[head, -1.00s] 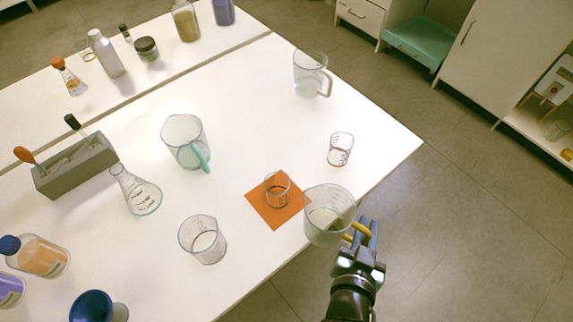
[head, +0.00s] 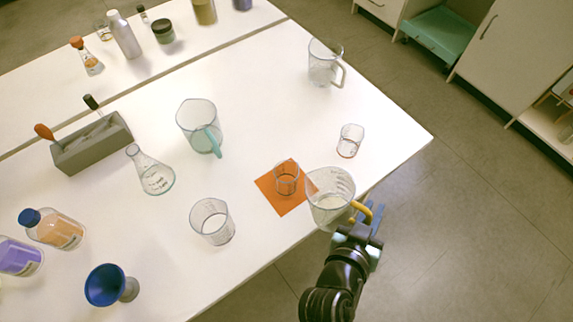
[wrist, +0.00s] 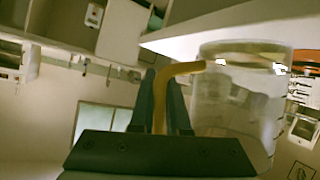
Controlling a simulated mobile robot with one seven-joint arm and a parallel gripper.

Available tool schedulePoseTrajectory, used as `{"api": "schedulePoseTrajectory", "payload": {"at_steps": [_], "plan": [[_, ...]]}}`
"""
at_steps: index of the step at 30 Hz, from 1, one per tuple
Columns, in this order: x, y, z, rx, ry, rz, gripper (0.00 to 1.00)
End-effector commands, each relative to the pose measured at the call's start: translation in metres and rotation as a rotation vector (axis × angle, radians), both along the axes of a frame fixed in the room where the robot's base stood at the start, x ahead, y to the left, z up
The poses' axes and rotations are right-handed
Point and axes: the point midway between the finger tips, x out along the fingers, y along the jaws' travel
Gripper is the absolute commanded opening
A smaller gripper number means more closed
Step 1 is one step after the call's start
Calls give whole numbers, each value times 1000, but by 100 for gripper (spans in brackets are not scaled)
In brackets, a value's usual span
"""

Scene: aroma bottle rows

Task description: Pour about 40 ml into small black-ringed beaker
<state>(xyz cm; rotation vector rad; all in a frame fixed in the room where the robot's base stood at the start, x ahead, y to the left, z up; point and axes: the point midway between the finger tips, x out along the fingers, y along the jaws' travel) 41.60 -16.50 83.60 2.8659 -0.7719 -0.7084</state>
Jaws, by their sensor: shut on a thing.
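My gripper (head: 368,212) is shut on the yellow handle of a clear measuring jug (head: 332,199). The jug is held at the table's front right edge, with some pale liquid low in it. It also shows in the wrist view (wrist: 238,110), its handle between the fingers (wrist: 160,100). A small beaker with a dark ring (head: 286,178) stands upright on an orange mat (head: 284,205), just left of the jug. The jug's rim is close to this beaker and overlaps the mat in the picture. No stream is visible between them.
Another small beaker with a reddish-brown base (head: 350,141) stands behind the jug. A larger clear beaker (head: 212,222) is left of the mat.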

Motion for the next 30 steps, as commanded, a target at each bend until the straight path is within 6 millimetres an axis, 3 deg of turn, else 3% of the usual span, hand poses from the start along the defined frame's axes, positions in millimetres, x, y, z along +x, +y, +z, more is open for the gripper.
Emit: {"api": "schedulePoseTrajectory", "payload": {"at_steps": [30], "plan": [[35, 45, 81, -506, 401, 1, 0]]}}
